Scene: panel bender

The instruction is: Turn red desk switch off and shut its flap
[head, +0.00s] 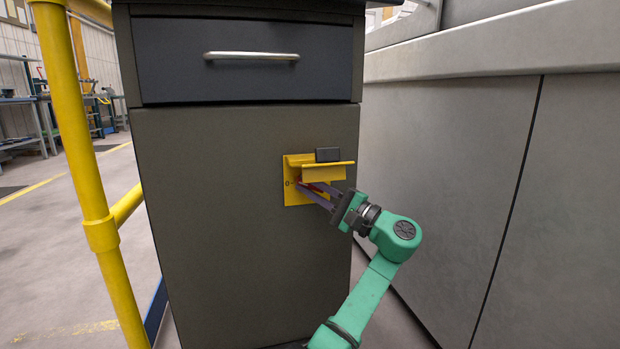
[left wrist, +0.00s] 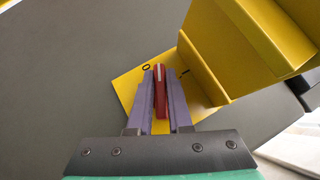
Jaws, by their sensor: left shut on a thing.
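The red desk switch (left wrist: 161,100) is a slim red handle with a white line on a yellow plate (head: 291,196). The plate is fixed to the front of a dark grey desk cabinet. My left gripper (head: 310,190) is shut on the handle, one purple finger on each side, as the left wrist view (left wrist: 161,92) shows. The handle's white-lined end lies close to the 0 mark (left wrist: 146,68). The yellow flap (head: 325,172) is up, sticking out above the switch and my fingers; it fills the upper right of the left wrist view (left wrist: 240,45). My right gripper is not in view.
A small black block (head: 328,155) sits at the flap's upper edge. A drawer with a metal handle (head: 252,56) is above. A yellow rail (head: 85,170) stands left, and a grey machine panel (head: 450,150) stands close on the right.

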